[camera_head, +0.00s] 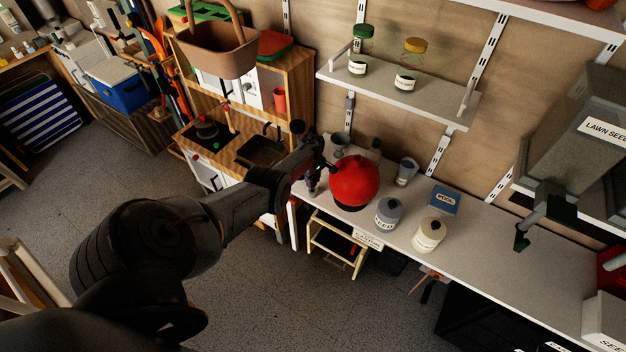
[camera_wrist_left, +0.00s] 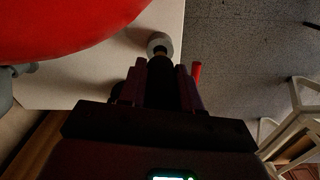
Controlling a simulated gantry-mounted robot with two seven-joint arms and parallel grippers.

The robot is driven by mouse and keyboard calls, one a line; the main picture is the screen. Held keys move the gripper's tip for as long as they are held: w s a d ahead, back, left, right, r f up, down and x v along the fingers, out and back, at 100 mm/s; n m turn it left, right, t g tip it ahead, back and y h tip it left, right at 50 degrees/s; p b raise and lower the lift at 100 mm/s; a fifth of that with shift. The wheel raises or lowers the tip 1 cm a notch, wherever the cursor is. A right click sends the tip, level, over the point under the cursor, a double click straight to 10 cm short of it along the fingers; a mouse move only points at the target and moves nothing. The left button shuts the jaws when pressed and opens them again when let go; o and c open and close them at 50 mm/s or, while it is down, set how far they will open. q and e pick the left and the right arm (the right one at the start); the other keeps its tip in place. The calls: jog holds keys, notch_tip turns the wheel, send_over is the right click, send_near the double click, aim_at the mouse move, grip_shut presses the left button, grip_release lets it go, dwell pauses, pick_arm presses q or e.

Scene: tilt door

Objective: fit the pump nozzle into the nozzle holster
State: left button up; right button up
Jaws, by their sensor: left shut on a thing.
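My left gripper (camera_head: 313,180) is at the left end of the white bench, just left of a round red vessel (camera_head: 354,182) on a dark base. In the left wrist view the gripper (camera_wrist_left: 160,80) is shut on a dark, slim thing with a pale grey round end (camera_wrist_left: 159,43), probably the pump nozzle. The grey end points away from the gripper, over or near the bench edge; I cannot tell whether it touches. The red vessel (camera_wrist_left: 65,25) fills the upper left of that view. I cannot tell for sure which thing is the nozzle holster. My right gripper is not in view.
A grey-blue cup (camera_head: 406,171), a grey jar (camera_head: 388,215), a cream jar (camera_head: 429,235) and a blue box (camera_head: 444,200) stand right of the red vessel. A cream step stool (camera_head: 337,240) stands below the bench front.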

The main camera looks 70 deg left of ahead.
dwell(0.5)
pick_arm(q)
jog(key=shift+f+b, duration=0.75)
jog(key=shift+f+b, duration=1)
jog(key=shift+r, duration=0.15)
jog(key=shift+r+p, duration=1.35)
jog(key=shift+p, duration=0.1)
dwell(0.6)
jog(key=shift+f+b, duration=0.3)
jog(key=shift+f, duration=0.05)
dwell(0.4)
